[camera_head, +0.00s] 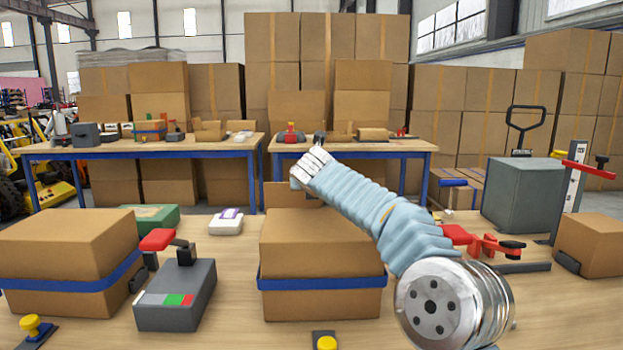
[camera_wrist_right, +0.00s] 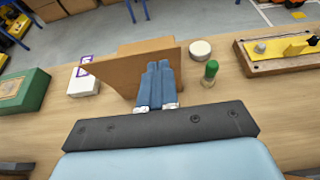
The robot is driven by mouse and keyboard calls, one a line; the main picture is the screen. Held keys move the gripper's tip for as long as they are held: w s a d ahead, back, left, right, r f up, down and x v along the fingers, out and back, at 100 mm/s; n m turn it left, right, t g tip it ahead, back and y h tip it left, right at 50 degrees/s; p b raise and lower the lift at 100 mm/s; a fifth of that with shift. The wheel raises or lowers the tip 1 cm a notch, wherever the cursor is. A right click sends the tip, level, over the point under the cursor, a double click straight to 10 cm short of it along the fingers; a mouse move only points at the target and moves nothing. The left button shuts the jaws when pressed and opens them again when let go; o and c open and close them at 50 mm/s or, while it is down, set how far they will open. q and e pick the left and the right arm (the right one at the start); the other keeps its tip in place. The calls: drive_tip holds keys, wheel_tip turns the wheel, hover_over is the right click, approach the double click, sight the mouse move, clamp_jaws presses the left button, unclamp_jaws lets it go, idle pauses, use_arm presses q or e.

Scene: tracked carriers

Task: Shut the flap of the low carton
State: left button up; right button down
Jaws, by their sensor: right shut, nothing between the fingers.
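A brown cardboard panel, which looks like the raised flap of the low carton (camera_wrist_right: 118,72), stands tilted in the right wrist view. In the head view a brown panel (camera_head: 283,195) shows behind the big middle carton; the low carton's body is hidden there. My right gripper (camera_wrist_right: 157,66) is shut and empty, with its blue fingers in front of the panel's right part. I cannot tell whether they touch it. In the head view my right arm reaches over the middle carton and its fingers are hidden. My left gripper is not in view.
A strapped carton (camera_head: 322,245) stands in front of the panel. A grey box with a red lever (camera_head: 176,292) and a green box (camera_head: 152,217) are left. In the wrist view a green-capped bottle (camera_wrist_right: 210,70), a round white item (camera_wrist_right: 200,50) and a yellow-topped fixture (camera_wrist_right: 280,53) stand right.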

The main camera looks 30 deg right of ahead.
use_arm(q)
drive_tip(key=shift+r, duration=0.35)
use_arm(e)
drive_tip(key=shift+x, duration=1.6)
use_arm(q)
drive_tip(key=shift+p, duration=0.3)
use_arm(e)
drive_tip(key=shift+w+d, duration=0.1)
drive_tip(key=shift+d, duration=0.05)
